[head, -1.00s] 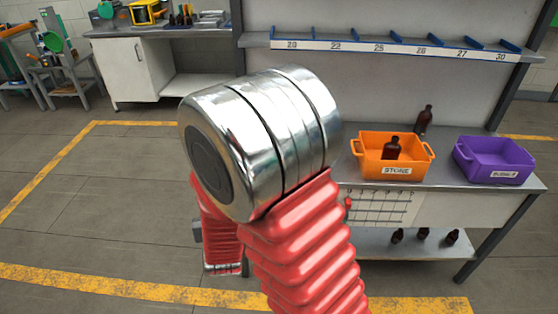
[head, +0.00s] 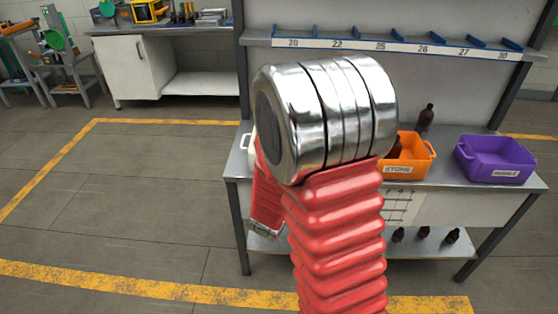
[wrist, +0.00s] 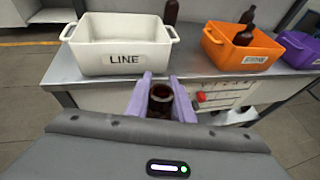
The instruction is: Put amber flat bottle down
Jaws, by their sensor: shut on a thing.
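In the wrist view, my gripper (wrist: 160,88) has its two lavender fingers closed around a dark amber bottle (wrist: 161,98). I see the bottle from above, its open mouth towards the camera; its lower body is hidden. It shows against the bench's front edge, in front of a white bin (wrist: 92,60) labelled LINE. In the head view my arm hides the gripper and the held bottle.
The bench (head: 445,184) also carries an orange bin (head: 416,165) with an amber bottle (wrist: 243,36) in it, and a purple bin (head: 494,165). Another bottle (head: 426,117) stands behind the orange bin. Several bottles stand on the lower shelf (head: 410,247). Bare bench top lies between the white and orange bins.

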